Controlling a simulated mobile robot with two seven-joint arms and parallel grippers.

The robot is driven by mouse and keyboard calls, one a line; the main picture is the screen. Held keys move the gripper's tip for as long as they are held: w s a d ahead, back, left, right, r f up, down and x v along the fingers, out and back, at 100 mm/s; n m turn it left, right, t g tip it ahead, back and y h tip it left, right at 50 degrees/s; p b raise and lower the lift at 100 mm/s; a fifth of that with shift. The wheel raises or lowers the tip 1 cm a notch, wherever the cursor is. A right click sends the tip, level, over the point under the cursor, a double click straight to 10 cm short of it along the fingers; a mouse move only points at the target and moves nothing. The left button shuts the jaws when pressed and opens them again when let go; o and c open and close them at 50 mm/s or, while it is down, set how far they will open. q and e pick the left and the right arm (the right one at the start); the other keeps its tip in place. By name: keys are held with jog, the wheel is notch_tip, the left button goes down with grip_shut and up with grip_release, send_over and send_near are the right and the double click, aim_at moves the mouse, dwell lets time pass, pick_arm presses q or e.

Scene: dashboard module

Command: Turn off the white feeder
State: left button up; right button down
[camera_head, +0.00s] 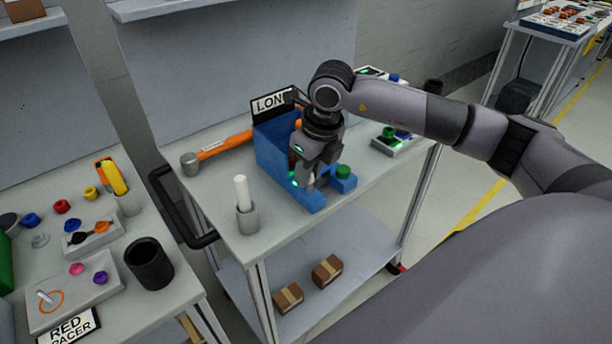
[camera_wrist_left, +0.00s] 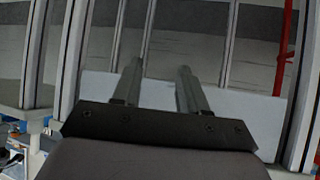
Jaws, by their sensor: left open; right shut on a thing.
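My right gripper (camera_head: 305,184) points down at the front of a blue feeder box (camera_head: 277,160) on the trolley top, beside a sign that begins "LON". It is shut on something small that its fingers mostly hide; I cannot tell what. A green button (camera_head: 343,171) sits on a blue block just right of the gripper. A pale box (camera_head: 396,148) with a green button and a blue part stands farther right; it may be the white feeder, but I cannot tell for sure. My left gripper (camera_wrist_left: 158,88) is open and empty in the left wrist view, facing pale panels.
A white rod stands in a grey cup (camera_head: 247,219) at the trolley's front. Small cartons (camera_head: 327,271) lie on the lower shelf. A side table (camera_head: 190,290) at left holds a black cup.

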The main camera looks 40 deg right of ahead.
aim_at(312, 183)
jog(key=t+b, duration=0.1)
jog(key=b, duration=0.1)
jog(key=s+t+b, duration=0.1)
jog(key=b, duration=0.2)
jog(key=f+t+b, duration=0.1)
jog(key=b, duration=0.2)
jog(key=shift+s+d, duration=0.1)
jog(key=shift+s, duration=0.2)
jog(key=b, duration=0.1)
jog(key=t+b, duration=0.1)
jog(key=shift+s+b, duration=0.25)
jog(key=shift+b, duration=0.1)
jog(key=shift+s+t+y+b, duration=0.25)
jog(key=shift+t+b, duration=0.35)
jog(key=shift+b, duration=0.65)
jog(key=b, duration=0.1)
jog(key=t+b, duration=0.1)
jog(key=b, duration=0.1)
jog(key=shift+s+r+b, duration=0.25)
jog(key=shift+b, duration=0.05)
jog(key=c, duration=0.9)
grip_release()
jog(key=shift+c, duration=0.2)
jog(key=v, duration=0.7)
jog(key=shift+s, duration=0.15)
